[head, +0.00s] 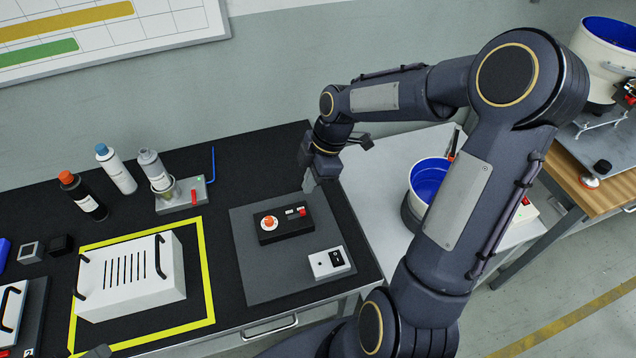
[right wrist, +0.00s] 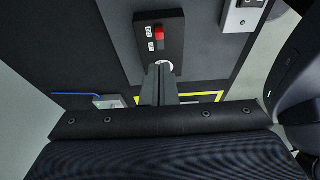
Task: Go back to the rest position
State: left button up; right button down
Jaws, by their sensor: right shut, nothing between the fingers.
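My right gripper (head: 309,184) is shut and empty. In the head view it hangs just right of the black control box (head: 285,222), with its fingers pointing down. The box has an orange round button (head: 268,222) and a small red switch (head: 302,212). In the right wrist view the shut fingers (right wrist: 159,72) cover part of the white-ringed button on the black box (right wrist: 174,42). I cannot tell the exact gap between fingertips and box. My left gripper is not clearly in view.
A white switch box (head: 329,262) shares the grey mat (head: 255,280). A white handled case (head: 130,277) sits inside a yellow outline. Bottles (head: 117,169) stand at the back left. A blue-lined bucket (head: 428,178) stands on a pale table to the right, near my right arm.

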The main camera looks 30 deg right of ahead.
pick_arm(q)
jog(key=shift+s+d+r, duration=0.1)
jog(key=shift+d+r, duration=0.2)
pick_arm(e)
jog(key=shift+d+r, duration=0.1)
jog(key=shift+r, duration=0.35)
jog(key=s+a+r+m+t, duration=0.2)
jog(key=s+r+m, duration=0.2)
jog(key=s+m, duration=0.4)
jog(key=s+a+r+m+t, duration=0.2)
jog(key=s+r+m, duration=0.3)
jog(key=s+m, duration=0.4)
jog(key=shift+s+a+t, duration=0.2)
jog(key=shift+s+t, duration=0.1)
jog(key=shift+s, duration=0.35)
jog(key=c, duration=2.1)
grip_release()
jog(key=shift+c, duration=0.2)
